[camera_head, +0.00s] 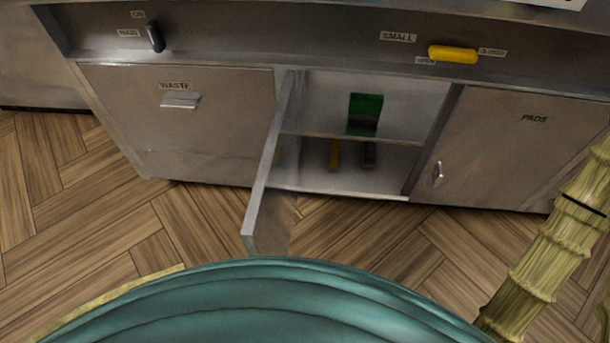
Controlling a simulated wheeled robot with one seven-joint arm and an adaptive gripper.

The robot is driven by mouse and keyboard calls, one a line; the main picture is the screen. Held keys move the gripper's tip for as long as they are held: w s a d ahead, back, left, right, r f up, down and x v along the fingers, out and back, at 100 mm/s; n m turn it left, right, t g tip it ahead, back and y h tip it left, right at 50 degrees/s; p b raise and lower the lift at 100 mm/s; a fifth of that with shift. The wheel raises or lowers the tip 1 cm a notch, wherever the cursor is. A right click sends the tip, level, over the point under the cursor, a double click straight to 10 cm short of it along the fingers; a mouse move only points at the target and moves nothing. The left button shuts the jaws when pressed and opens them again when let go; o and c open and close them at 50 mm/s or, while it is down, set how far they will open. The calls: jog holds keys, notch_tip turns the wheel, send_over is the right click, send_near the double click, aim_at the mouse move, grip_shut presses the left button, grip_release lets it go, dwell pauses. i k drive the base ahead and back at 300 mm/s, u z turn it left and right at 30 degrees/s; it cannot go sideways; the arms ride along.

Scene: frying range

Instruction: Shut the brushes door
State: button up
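The brushes door (265,190) stands open in the head view. It is hinged at the left side of the middle compartment (410,152) and juts out toward me, seen nearly edge-on. I see no brushes label; its outer face is turned away. Inside the compartment, a green object (365,108) stands on the upper shelf. A yellow object (334,154) and a dark object (369,154) are below. My gripper is not in view.
The closed waste door (205,135) is left of the opening, and the closed pads door (515,140) is right. A yellow handle (452,54) and a dark knob (155,38) are on the panel above. Wood floor (340,230) lies clear before the opening.

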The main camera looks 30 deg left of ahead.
aim_at(266, 230)
jog(key=z, duration=1.15)
jog(key=k, duration=1.05)
jog(key=u, duration=1.45)
jog(key=i, duration=0.5)
